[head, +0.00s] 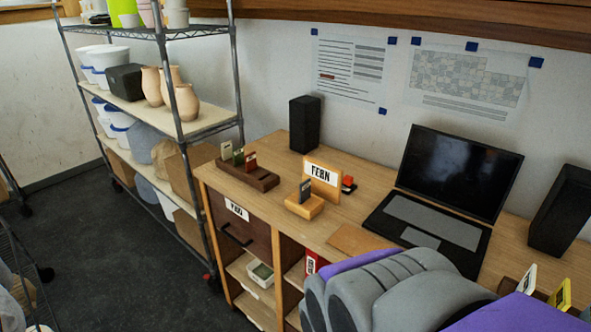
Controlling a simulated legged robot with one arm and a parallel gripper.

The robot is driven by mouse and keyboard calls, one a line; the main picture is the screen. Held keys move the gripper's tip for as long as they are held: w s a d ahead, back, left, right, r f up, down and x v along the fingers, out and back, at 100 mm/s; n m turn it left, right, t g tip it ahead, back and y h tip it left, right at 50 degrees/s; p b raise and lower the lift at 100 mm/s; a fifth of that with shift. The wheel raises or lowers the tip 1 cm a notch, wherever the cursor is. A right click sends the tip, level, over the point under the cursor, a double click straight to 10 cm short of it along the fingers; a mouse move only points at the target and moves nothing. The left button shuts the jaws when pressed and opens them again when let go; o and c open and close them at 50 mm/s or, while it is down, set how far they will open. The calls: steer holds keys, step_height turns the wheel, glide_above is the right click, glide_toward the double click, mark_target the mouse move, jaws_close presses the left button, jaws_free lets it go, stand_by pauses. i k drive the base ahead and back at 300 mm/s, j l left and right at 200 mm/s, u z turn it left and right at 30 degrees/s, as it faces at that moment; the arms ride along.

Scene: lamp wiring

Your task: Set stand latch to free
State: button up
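A small wooden stand (304,206) with a dark grey tab (306,190) upright in it is on the desk, in front of an upright wooden board (322,181) with a white label, apparently "FERN". A small red and black piece (348,184) shows at the board's right edge, partly hidden by it. I cannot tell which part is the stand latch, or how it is set. My grey and purple arm parts fill the lower right. No gripper fingertips can be made out.
A dark wooden holder (247,175) with several tabs sits at the desk's left end. A black speaker (305,124), an open laptop (452,172) and a second speaker (561,211) stand along the back. A wire shelf (190,127) is left of the desk. Dark floor (95,262) is clear there.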

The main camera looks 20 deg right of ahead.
mark_target(348, 180)
steer(key=z, duration=0.4)
steer(key=i+j+z, duration=0.1)
steer(key=z, duration=0.3)
steer(key=j+z, duration=0.1)
steer(key=z, duration=0.25)
steer(key=i+j+z, duration=0.1)
steer(key=z, duration=0.3)
steer(key=i+j+z, duration=0.1)
steer(key=j+z, duration=0.4)
steer(key=j, duration=0.8)
steer(key=k+j+z, duration=0.1)
steer(key=j+z, duration=0.35)
steer(key=j, duration=1.35)
steer(key=k, duration=0.05)
